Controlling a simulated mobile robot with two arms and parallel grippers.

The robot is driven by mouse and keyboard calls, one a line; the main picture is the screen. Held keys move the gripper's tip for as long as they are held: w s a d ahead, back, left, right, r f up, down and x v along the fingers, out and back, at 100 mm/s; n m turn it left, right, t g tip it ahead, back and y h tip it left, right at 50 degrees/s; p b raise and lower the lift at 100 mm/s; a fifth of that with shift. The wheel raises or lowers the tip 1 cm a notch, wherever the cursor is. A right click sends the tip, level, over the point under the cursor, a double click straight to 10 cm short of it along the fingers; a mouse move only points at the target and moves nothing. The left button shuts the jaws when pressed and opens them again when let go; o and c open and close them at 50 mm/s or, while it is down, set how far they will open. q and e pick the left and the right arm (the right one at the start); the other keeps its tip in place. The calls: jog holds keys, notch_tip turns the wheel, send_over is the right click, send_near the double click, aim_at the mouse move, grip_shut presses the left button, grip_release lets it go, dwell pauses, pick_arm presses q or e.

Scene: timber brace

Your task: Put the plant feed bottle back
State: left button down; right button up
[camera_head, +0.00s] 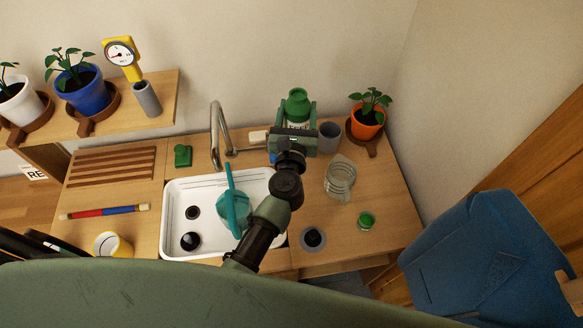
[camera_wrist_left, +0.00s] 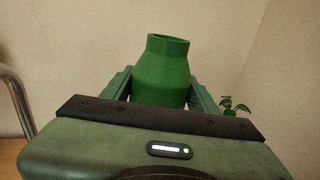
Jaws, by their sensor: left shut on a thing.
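The plant feed bottle (camera_head: 297,104) is green at the top with a pale label lower down. It is upright at the back of the counter, to the right of the tap. My left gripper (camera_head: 297,117) is shut on it, with one finger on each side. In the left wrist view the bottle's green neck (camera_wrist_left: 167,70) rises between the two fingers (camera_wrist_left: 160,92). The bottle's base is hidden behind my gripper, so I cannot tell whether it touches the counter. My right gripper is not in view.
A grey cup (camera_head: 329,137) stands close right of the gripper. A glass jug (camera_head: 340,178), a green-topped small jar (camera_head: 366,220) and an orange plant pot (camera_head: 366,122) are farther right. The tap (camera_head: 216,135) and white sink (camera_head: 178,215) with a teal watering can (camera_head: 234,210) are left.

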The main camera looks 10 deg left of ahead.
pick_arm(q)
jog(key=shift+f+b, duration=0.45)
jog(key=shift+b, duration=0.05)
notch_tip(320, 180, down, 19)
jog(key=b, duration=1.7)
jog(key=shift+b, duration=0.35)
jog(key=shift+c, duration=2.1)
grip_release()
jog(key=s, duration=0.2)
jog(key=s+b, duration=0.1)
jog(key=s, duration=0.4)
jog(key=shift+s+d+f, duration=0.1)
jog(key=shift+s+d, duration=0.05)
jog(key=shift+d, duration=0.2)
jog(key=shift+s, duration=0.35)
jog(key=shift+d, duration=0.15)
